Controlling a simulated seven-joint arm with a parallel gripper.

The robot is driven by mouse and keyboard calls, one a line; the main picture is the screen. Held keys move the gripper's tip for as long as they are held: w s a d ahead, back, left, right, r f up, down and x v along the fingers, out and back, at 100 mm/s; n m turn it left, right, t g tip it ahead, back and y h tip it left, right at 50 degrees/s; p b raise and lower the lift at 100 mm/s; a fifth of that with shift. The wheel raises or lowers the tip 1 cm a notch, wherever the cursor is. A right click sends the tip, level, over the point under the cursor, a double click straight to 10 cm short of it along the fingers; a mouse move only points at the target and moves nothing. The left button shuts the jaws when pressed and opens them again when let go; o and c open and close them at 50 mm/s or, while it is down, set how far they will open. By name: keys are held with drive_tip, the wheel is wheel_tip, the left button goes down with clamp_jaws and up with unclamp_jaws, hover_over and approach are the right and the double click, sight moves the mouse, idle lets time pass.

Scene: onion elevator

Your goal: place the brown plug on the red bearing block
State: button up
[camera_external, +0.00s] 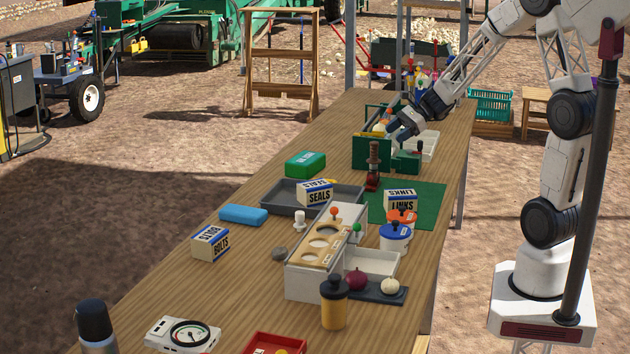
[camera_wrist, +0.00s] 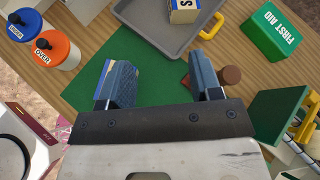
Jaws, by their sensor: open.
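The brown plug (camera_external: 374,153) stands upright on top of the small red bearing block (camera_external: 372,183), near the left edge of the green mat. I cannot tell how deeply it is seated. In the wrist view the plug's round brown top (camera_wrist: 231,75) shows just right of my right finger, and a bit of the red block (camera_wrist: 186,80) shows left of that finger, which hides the rest. My gripper (camera_external: 396,130) is open, with nothing between its fingers; in the wrist view (camera_wrist: 162,82) they are wide apart over the green mat, beside the plug.
A green open box (camera_external: 372,153) stands behind the plug.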

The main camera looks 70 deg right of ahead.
drive_tip(key=s+a+r+n+g, duration=0.2)
drive_tip(key=s+a+n, duration=0.15)
drive_tip(key=a, duration=0.35)
drive_tip(key=s+a+r+n+g+h, duration=0.1)
drive_tip(key=s+a+r+n+g, duration=0.15)
drive_tip(key=a+n, duration=0.3)
drive_tip(key=s+a+r+n+g, duration=0.1)
drive_tip(key=s+a+n+g, duration=0.15)
drive_tip(key=a, duration=0.45)
drive_tip(key=s+a+r+n+h, duration=0.1)
drive_tip(key=s+a+n+h, duration=0.2)
drive_tip(key=s+n, duration=0.4)
drive_tip(key=s+a+r+n+h, duration=0.2)
drive_tip(key=s+a+n+h, duration=0.1)
drive_tip(key=s+a+n, duration=0.2)
drive_tip(key=s+n, duration=0.2)
drive_tip(key=s, duration=0.1)
drive_tip(key=shift+s+r, duration=0.3)
drive_tip(key=shift+s, duration=0.1)
